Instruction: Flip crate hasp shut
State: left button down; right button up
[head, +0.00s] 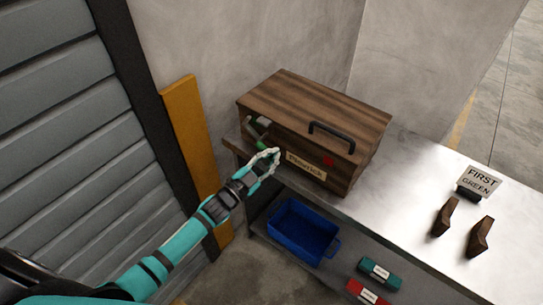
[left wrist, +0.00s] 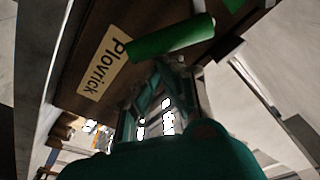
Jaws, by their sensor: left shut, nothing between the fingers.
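The brown wooden crate (head: 330,105) stands on the counter with its lid down. Its front carries a "Plovrick" label (head: 306,166), also seen in the left wrist view (left wrist: 101,62). Near the front's left end is a grey metal fitting with a green grip (head: 261,145), apparently the hasp. The green grip (left wrist: 170,38) shows as a thick bar in the left wrist view. My left gripper (head: 270,157) is shut and empty, just in front of the crate, close below the green grip. I cannot tell whether they touch. My right gripper is out of view.
A black handle (head: 332,135) tops the crate, and a red patch (head: 328,160) marks its front. A blue bin (head: 302,232) and green and red boxes sit on the lower shelf.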

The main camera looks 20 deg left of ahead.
pick_arm(q)
jog(key=shift+f+m+b, duration=0.4)
jog(key=shift+m, duration=0.3)
jog(key=shift+w+a+f+m+g+h+b, duration=0.15)
jog(key=shift+a+f+m+g+b, duration=0.55)
jog(key=shift+m, duration=1.1)
jog(key=shift+w+a+f+m+t+h+b, duration=0.1)
jog(key=shift+w+a+f+m+b, duration=0.15)
jog(key=shift+f+m+b, duration=1.2)
jog(key=shift+w+a+f+m+g+h+b, duration=0.1)
jog(key=shift+a+f+m+g+b, duration=0.4)
jog(key=shift+m, duration=1.65)
jog(key=shift+a+r+b, duration=0.15)
jog(key=shift+r+b, duration=0.1)
jog(key=shift+b, duration=0.05)
